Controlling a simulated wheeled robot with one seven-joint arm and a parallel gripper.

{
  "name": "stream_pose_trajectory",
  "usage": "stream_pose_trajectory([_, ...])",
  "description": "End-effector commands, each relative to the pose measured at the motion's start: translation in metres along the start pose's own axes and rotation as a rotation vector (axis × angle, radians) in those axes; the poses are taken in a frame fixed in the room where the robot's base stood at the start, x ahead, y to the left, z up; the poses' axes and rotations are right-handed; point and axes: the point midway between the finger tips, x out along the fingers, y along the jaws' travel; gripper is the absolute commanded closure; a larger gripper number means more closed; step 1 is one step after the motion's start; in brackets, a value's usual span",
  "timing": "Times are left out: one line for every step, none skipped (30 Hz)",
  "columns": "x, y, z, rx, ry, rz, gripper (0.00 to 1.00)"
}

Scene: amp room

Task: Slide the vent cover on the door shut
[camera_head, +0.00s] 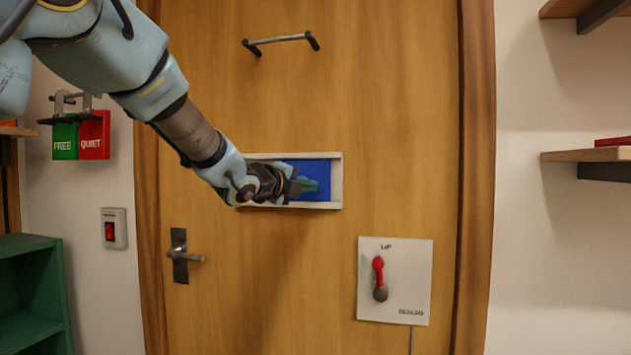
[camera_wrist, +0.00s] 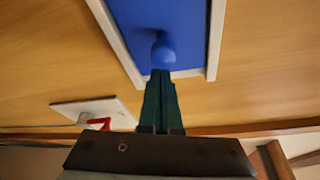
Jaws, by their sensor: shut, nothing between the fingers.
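The vent on the wooden door is a white frame (camera_head: 337,172) with a blue cover (camera_head: 318,167) showing in its right part. My arm and gripper hide much of the frame's left part, so what lies there is hard to tell. My gripper (camera_head: 313,185) is in front of the blue cover, its green fingers closed and empty. In the wrist view the blue cover (camera_wrist: 185,15) carries a round blue knob (camera_wrist: 163,50). The fingertips (camera_wrist: 160,73) are right at the knob's near side; I cannot tell whether they touch it.
A bar handle (camera_head: 280,40) is above the vent and a lever handle (camera_head: 187,257) is below left. A white panel with a red lever (camera_head: 379,270) is at lower right. Shelves (camera_head: 590,155) are on the right wall; a green shelf unit (camera_head: 35,290) stands left.

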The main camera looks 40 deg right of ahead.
Motion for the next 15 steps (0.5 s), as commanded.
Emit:
stream_pose_trajectory([-0.0013,-0.0008,0.0034,0.0,-0.001,0.001,1.0])
stream_pose_trajectory([-0.0016,-0.0005,0.004,0.0,-0.001,0.001,1.0])
stream_pose_trajectory([-0.0018,-0.0001,0.0045,0.001,-0.001,0.001,1.0])
stream_pose_trajectory([-0.0019,0.0002,0.0046,0.001,0.0,0.001,1.0])
stream_pose_trajectory([-0.002,0.0004,0.0046,0.001,0.0,0.001,1.0])
stream_pose_trajectory([-0.002,0.0006,0.0046,0.001,0.0,0.001,1.0])
stream_pose_trajectory([-0.002,0.0007,0.0045,0.001,0.0,0.0,1.0])
stream_pose_trajectory([-0.002,0.0007,0.0044,0.001,0.0,0.0,1.0])
stream_pose_trajectory([-0.002,0.0007,0.0044,0.001,0.0,0.0,1.0])
stream_pose_trajectory([-0.002,0.0007,0.0044,0.001,0.0,0.0,1.0])
stream_pose_trajectory([-0.002,0.0007,0.0044,0.001,0.0,0.0,1.0])
stream_pose_trajectory([-0.002,0.0007,0.0045,0.001,0.0,0.0,1.0])
stream_pose_trajectory([-0.0022,0.0008,0.0051,0.001,0.0,0.0,1.0])
stream_pose_trajectory([-0.0027,0.0011,0.0066,0.001,-0.001,0.0,1.0])
stream_pose_trajectory([-0.0037,0.0019,0.0102,0.001,-0.002,0.0,1.0])
